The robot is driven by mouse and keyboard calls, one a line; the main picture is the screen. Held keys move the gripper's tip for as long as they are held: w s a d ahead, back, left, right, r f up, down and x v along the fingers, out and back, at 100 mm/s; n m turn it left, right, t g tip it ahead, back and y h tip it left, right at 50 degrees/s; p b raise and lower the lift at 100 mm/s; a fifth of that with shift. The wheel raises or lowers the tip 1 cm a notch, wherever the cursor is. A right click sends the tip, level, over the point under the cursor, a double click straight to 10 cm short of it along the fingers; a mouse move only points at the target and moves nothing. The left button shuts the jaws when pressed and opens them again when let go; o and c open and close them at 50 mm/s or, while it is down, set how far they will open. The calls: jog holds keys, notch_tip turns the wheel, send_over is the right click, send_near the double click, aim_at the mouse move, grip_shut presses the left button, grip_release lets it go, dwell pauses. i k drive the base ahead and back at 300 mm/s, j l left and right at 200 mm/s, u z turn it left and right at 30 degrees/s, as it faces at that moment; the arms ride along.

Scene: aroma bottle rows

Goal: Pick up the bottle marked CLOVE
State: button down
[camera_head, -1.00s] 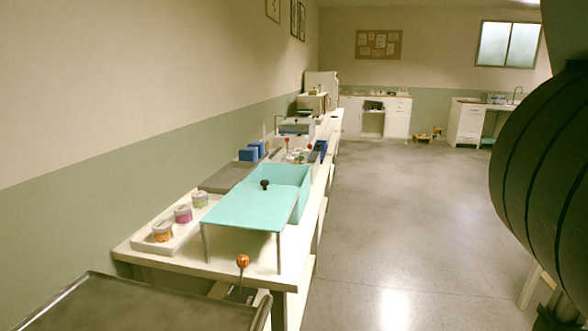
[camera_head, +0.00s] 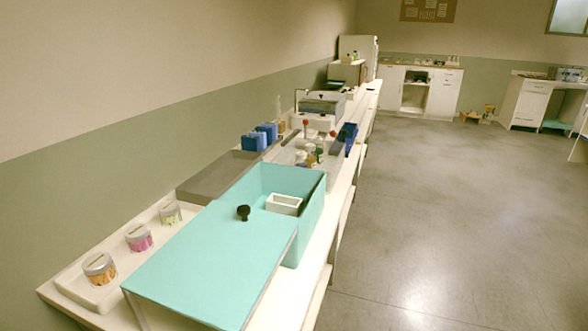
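No bottle marked CLOVE can be picked out. Several small bottles (camera_head: 312,156) stand clustered on the long bench beyond the turquoise box, too small for their labels to be read. Three lidded jars with orange (camera_head: 100,268), pink (camera_head: 139,238) and green (camera_head: 170,213) labels stand in a white tray at the near left; their markings are not legible. My gripper is not in view.
A turquoise box (camera_head: 311,220) holds a small white container (camera_head: 284,204). Blue boxes (camera_head: 254,142) and a grey slab (camera_head: 215,176) lie behind. Open floor (camera_head: 430,230) extends right.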

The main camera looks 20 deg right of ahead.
aim_at(300, 156)
jog(key=z, duration=0.2)
jog(key=i+l, duration=0.3)
jog(key=i, duration=0.15)
jog(key=i+l+z, duration=0.1)
jog(key=i+l, duration=0.2)
jog(key=i, duration=0.15)
jog(key=i+l, duration=0.25)
jog(key=i, duration=0.2)
jog(key=i+l+z, duration=0.1)
jog(key=i+l, duration=0.15)
jog(key=i, duration=0.15)
jog(key=i+l+z, duration=0.1)
jog(key=i, duration=0.4)
jog(key=l, duration=0.1)
